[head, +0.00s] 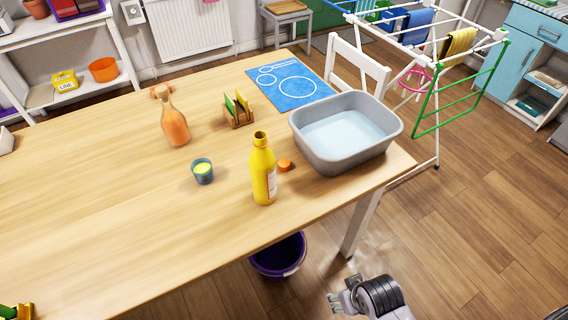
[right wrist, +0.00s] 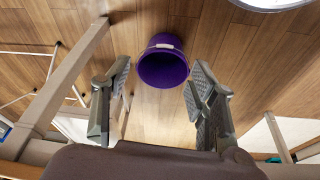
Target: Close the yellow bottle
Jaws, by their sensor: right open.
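The yellow bottle (head: 263,172) stands upright near the front edge of the wooden table. Its top shows a dark, uncapped mouth. A small orange cap (head: 285,166) lies on the table just right of the bottle, apart from it. My right gripper (head: 338,303) is low at the bottom of the head view, in front of the table and well away from bottle and cap. In the right wrist view its two fingers (right wrist: 160,66) are spread with nothing between them. My left gripper is not in view.
A grey basin of water (head: 318,160) stands right of the cap. A blue cup (head: 203,176), an orange bottle (head: 174,125) and a sponge rack (head: 238,119) stand to the left and behind. A purple bucket (head: 278,264) is on the floor by the table (head: 90,200).

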